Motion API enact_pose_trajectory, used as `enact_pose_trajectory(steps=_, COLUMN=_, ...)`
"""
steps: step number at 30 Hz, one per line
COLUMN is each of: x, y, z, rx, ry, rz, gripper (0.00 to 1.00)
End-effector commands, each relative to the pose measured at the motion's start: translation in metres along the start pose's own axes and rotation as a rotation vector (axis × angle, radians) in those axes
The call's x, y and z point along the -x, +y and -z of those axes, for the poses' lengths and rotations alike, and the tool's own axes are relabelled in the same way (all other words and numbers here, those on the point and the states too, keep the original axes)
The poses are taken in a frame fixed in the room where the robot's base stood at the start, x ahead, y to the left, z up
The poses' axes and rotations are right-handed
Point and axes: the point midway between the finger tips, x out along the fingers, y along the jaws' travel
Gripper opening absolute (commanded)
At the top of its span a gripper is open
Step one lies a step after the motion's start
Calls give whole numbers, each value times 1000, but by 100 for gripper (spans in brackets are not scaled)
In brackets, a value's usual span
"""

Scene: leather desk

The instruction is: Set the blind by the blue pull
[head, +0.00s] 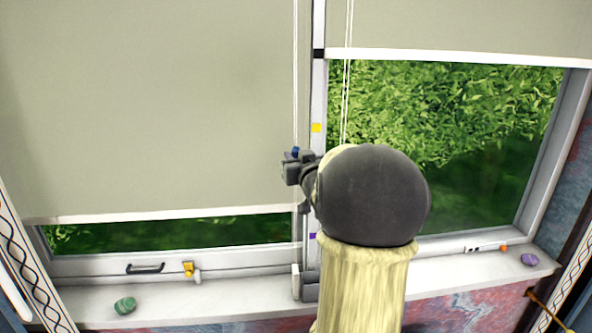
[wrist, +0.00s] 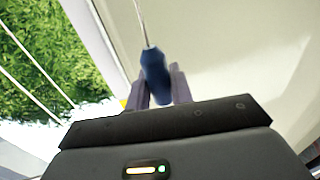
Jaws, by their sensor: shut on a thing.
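The blue pull (wrist: 155,75) hangs on a cord in the wrist view, between the two fingers of my gripper (wrist: 160,88), which is shut on it. In the head view only a bit of the blue pull (head: 296,151) shows at my gripper (head: 292,165), in front of the window's middle post. The left blind (head: 150,110) is pale and lowered most of the way, with its white bottom bar above a strip of dark green glass. The right blind (head: 460,25) is mostly raised. My arm hides part of the middle post and the lower right cords.
The middle post (head: 318,100) carries a black mark (head: 319,54), a yellow mark (head: 316,128) and a purple mark (head: 313,236). A green stone (head: 125,305) and a purple stone (head: 529,259) lie on the sill (head: 230,295). A black handle (head: 145,268) sits on the left frame.

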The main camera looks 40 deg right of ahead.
Motion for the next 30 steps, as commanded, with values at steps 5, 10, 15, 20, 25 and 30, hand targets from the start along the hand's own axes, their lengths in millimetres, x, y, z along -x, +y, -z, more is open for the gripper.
enact_pose_trajectory(steps=5, x=0, y=-1, z=40, rx=1, ry=5, rz=2, gripper=0)
enact_pose_trajectory(steps=10, x=0, y=-1, z=54, rx=0, ry=5, rz=2, gripper=0)
enact_pose_trajectory(steps=15, x=0, y=-1, z=57, rx=0, ry=5, rz=2, gripper=0)
enact_pose_trajectory(steps=20, x=0, y=-1, z=56, rx=0, ry=4, rz=2, gripper=0)
enact_pose_trajectory(steps=25, x=0, y=-1, z=56, rx=0, ry=4, rz=2, gripper=32)
enact_pose_trajectory(steps=30, x=0, y=0, z=55, rx=0, ry=2, rz=1, gripper=42)
